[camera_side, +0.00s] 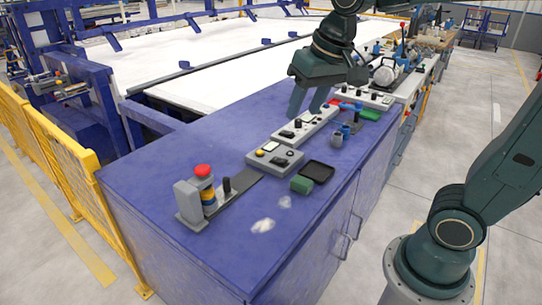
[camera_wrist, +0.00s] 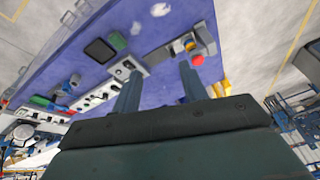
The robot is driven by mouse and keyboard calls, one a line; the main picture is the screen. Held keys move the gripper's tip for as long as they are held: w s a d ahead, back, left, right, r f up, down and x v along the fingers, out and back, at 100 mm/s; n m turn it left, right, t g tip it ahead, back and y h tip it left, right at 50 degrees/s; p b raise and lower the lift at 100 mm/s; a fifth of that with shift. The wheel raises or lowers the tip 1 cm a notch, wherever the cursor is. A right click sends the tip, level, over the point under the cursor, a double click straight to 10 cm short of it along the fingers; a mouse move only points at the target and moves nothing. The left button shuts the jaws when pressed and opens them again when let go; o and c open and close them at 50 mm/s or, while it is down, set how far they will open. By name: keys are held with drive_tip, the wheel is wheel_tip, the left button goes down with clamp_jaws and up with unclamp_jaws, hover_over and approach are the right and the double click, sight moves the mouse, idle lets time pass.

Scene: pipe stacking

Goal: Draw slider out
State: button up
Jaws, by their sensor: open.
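A dark upright knob (camera_side: 227,185) stands by a flat dark grey strip (camera_side: 247,184) at the near left of the blue bench; it looks like the slider, though I cannot be sure. Beside it is a grey bracket (camera_side: 188,204) with a red button (camera_side: 202,171) and a banded post. My gripper (camera_side: 307,112) is open and empty, pointing down over the bench near the long control panel, apart from the strip. In the wrist view my two fingers (camera_wrist: 160,70) are spread, and the red button (camera_wrist: 197,60) shows just beyond the right one. The knob is unclear there.
A grey control box (camera_side: 275,158), a black tray (camera_side: 317,173) and a green block (camera_side: 301,185) sit right of the strip. The long control panel (camera_side: 305,125) and blue-handled fittings (camera_side: 351,107) lie farther back. The front of the blue bench (camera_side: 225,255) is mostly clear.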

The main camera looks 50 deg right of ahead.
drive_tip(key=w+f+m+g, duration=0.2)
drive_tip(key=w+f+m, duration=0.25)
drive_tip(key=w, duration=1.05)
drive_tip(key=m+g, duration=0.2)
drive_tip(key=m, duration=0.1)
hover_over(226, 178)
wheel_tip(226, 178, down, 14)
drive_tip(key=shift+f, duration=0.1)
wheel_tip(226, 178, down, 14)
drive_tip(key=shift+r, duration=0.15)
drive_tip(key=shift+c, duration=0.2)
clamp_jaws()
